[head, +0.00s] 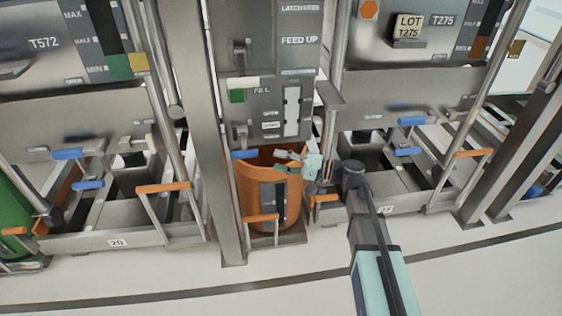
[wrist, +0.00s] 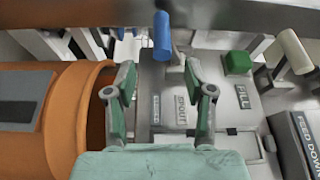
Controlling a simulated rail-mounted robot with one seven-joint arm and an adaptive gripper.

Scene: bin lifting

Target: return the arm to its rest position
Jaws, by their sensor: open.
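My gripper (head: 281,161) is in front of the middle station in the head view, over the right side of the rim of an orange bin (head: 250,194). My arm reaches up to it from the lower right. In the wrist view my gripper (wrist: 160,88) has its two green-padded fingers spread apart, with nothing between them. A blue handle (wrist: 162,36) shows just beyond the fingertips; I cannot tell how far beyond. The orange bin (wrist: 92,100) is to the left of the fingers in that view.
A grey panel (wrist: 180,105) with labels and a green button (wrist: 237,62) lies beyond the fingers. Steel posts (head: 203,130) flank the middle station. Frames with orange handles (head: 163,188) stand to both sides. The pale floor (head: 180,282) in front is clear.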

